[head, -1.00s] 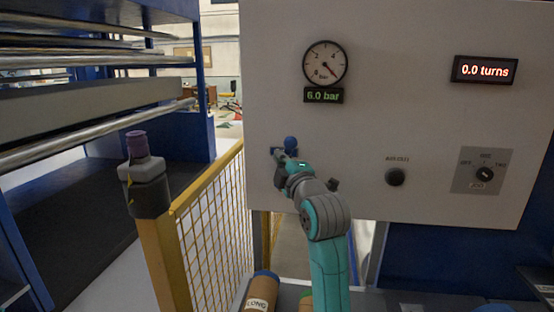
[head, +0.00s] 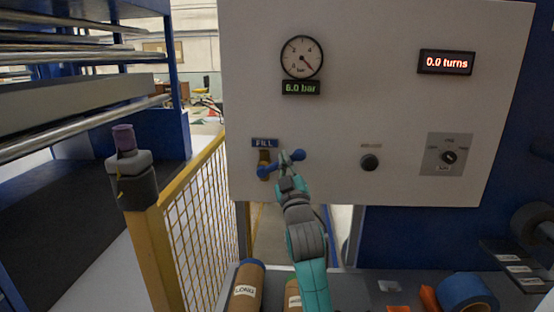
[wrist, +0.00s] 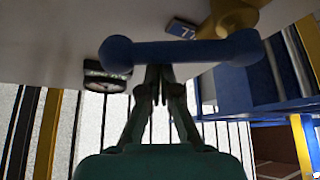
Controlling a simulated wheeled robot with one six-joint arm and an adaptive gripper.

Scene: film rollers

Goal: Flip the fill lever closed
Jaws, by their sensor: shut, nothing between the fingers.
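The fill lever (head: 267,170) is a blue bar with a round ball at each end. In the head view it slants on the panel, left end lower, right end higher, in front of a brass valve body (head: 263,158) under the blue FILL label (head: 265,142). My gripper (head: 286,158) is at the lever's middle to right part and hides some of it. In the wrist view the lever (wrist: 180,52) spans across just beyond the fingertips of my gripper (wrist: 160,85), which are shut with nothing between them. I cannot tell whether they touch the bar.
The white panel (head: 400,110) carries a gauge (head: 302,57) with a 6.0 bar readout, a 0.0 turns display (head: 446,62), a black knob (head: 370,162) and a selector switch (head: 448,157). A yellow mesh fence (head: 195,185) stands left. Rolls (head: 246,287) lie below.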

